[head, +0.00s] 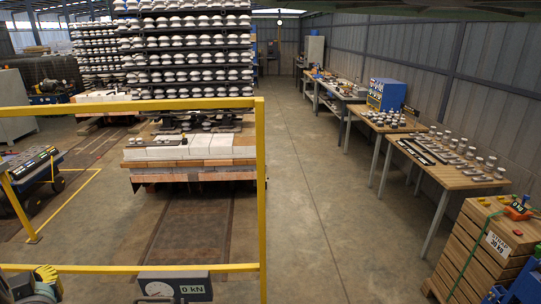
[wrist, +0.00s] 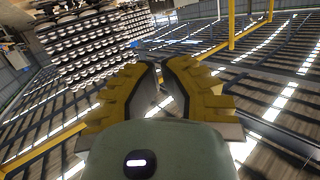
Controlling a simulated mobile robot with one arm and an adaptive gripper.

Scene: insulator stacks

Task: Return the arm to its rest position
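My gripper (wrist: 160,68) shows in the wrist view with two yellow stepped fingers with dark inner pads, ahead of its grey-green body. A narrow gap lies between the fingers, and nothing is held there. In the head view, a yellow-and-dark part at the lower left corner looks like part of my gripper, cut off by the frame edge. Most of my arm is hidden. The wrist view is tilted, with stacks of white insulators (wrist: 85,50) in the upper left, well apart from the fingers.
A yellow frame (head: 261,190) stands close in front, with a force gauge (head: 174,286) reading 0 kN low on it. Behind it are a cart of blocks (head: 190,150) and insulator racks (head: 190,60). Workbenches (head: 455,180) and a wooden crate (head: 485,250) line the right. The middle floor is clear.

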